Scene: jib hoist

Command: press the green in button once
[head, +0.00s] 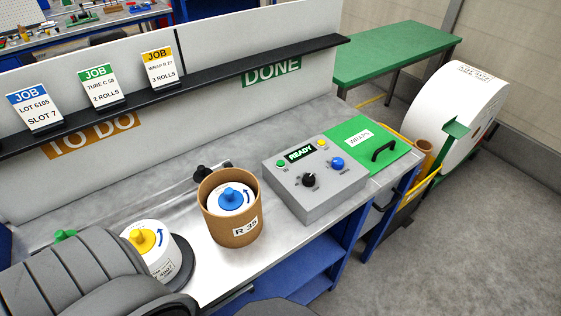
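The grey control box (325,196) sits on the bench right of centre. Its small green button (281,162) is at the back left of the top face, by a label that appears to read IN. A lit display (299,153) beside it reads READY. A black knob (309,180), a blue button (337,163) and a yellow button (322,143) share the box top. Nothing covers the green button. Neither gripper can be made out; a grey ridged part of mine fills the lower left corner, well away from the box.
A brown tube (233,236) marked R 39 holds a blue-knobbed roll left of the box. A yellow-knobbed white roll (160,258) stands further left. A green panel (361,140) with a black handle adjoins the box. Job cards (99,87) stand on the black shelf behind.

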